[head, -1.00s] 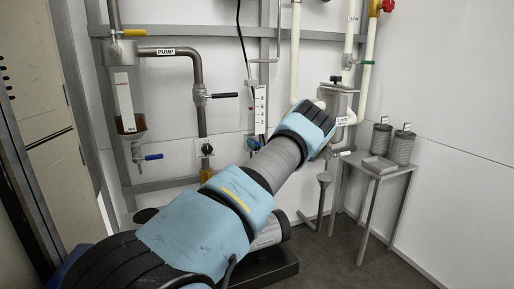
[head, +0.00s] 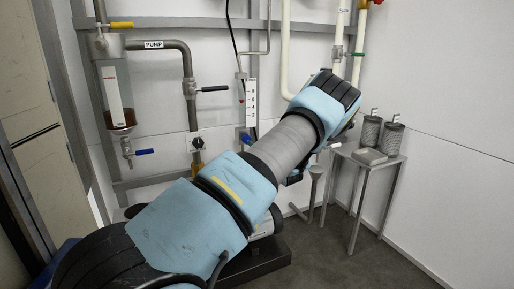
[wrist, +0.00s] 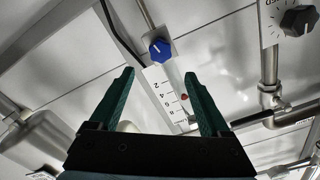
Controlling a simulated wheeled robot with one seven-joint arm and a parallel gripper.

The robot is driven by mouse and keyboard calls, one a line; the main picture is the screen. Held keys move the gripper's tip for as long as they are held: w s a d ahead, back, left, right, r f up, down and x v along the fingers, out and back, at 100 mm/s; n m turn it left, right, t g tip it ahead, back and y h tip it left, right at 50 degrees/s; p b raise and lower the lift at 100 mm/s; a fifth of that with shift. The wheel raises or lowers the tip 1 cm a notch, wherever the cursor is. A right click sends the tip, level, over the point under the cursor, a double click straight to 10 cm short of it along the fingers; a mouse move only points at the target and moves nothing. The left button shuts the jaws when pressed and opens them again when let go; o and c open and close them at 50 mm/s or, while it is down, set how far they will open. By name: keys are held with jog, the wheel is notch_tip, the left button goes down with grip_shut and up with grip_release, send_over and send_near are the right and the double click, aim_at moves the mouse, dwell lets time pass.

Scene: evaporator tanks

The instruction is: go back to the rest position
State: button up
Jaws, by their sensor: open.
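My gripper (wrist: 158,82) shows in the wrist view with its two dark green fingers spread apart and nothing between them. Beyond the fingertips are a blue knob (wrist: 160,50) and a white numbered scale strip (wrist: 168,95) on the wall panel, apart from the fingers. In the head view my blue and grey arm reaches from the lower left up to the right, its far end in front of the white pipes. The gripper itself is hidden there behind the arm. The scale strip also shows in the head view (head: 251,103).
A small metal table (head: 372,160) with two grey canisters (head: 392,138) stands right of my arm. The PUMP pipe (head: 188,75) and a sight vessel with amber liquid (head: 117,100) are on the left wall. Floor at the lower right (head: 370,250) is clear.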

jog(key=s+a+n+g+h, duration=0.1)
jog(key=s+a+g+h, duration=0.3)
jog(key=s+a+g, duration=0.3)
jog(key=s+a+r+g+h, duration=0.1)
jog(key=s+a+r+g, duration=0.15)
jog(key=s, duration=0.85)
jog(key=s+a+r+g+h, duration=0.1)
jog(key=s+a+g, duration=0.2)
jog(key=s, duration=0.8)
jog(key=s+a+r+g+h, duration=0.1)
jog(key=s+a+r+g, duration=0.15)
jog(key=s, duration=0.85)
notch_tip(320, 180, up, 21)
jog(key=a+p, duration=0.1)
jog(key=p, duration=2)
jog(key=shift+s+y+p, duration=0.3)
jog(key=shift+s, duration=0.15)
jog(key=shift+f, duration=0.1)
jog(key=shift+c, duration=0.4)
